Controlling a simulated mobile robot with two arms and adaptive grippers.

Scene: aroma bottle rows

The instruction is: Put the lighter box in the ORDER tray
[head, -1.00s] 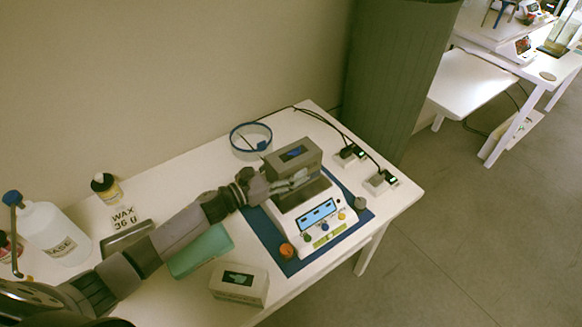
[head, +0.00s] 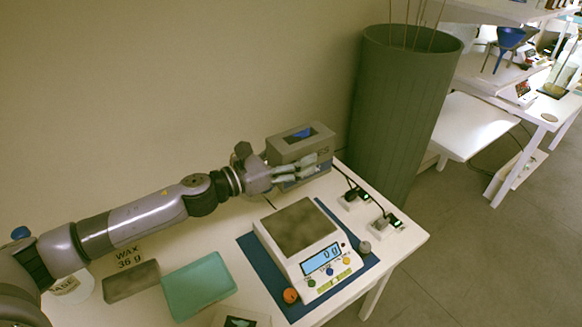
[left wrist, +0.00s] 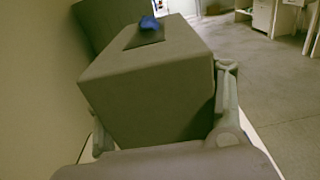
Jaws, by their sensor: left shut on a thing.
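The box fills much of the left wrist view (left wrist: 155,85), between the fingers. A second, pale box (head: 240,318) with a dark label is cut off at the bottom edge. A teal tray (head: 199,286) lies empty at the table's middle; I see no ORDER lettering on it. My right gripper is not in view.
A white scale (head: 318,262) with a bare plate stands on a blue mat (head: 268,266), its display apparently at zero. Plugs (head: 385,222) and cables lie at right. A tall green bin (head: 398,110) stands beyond.

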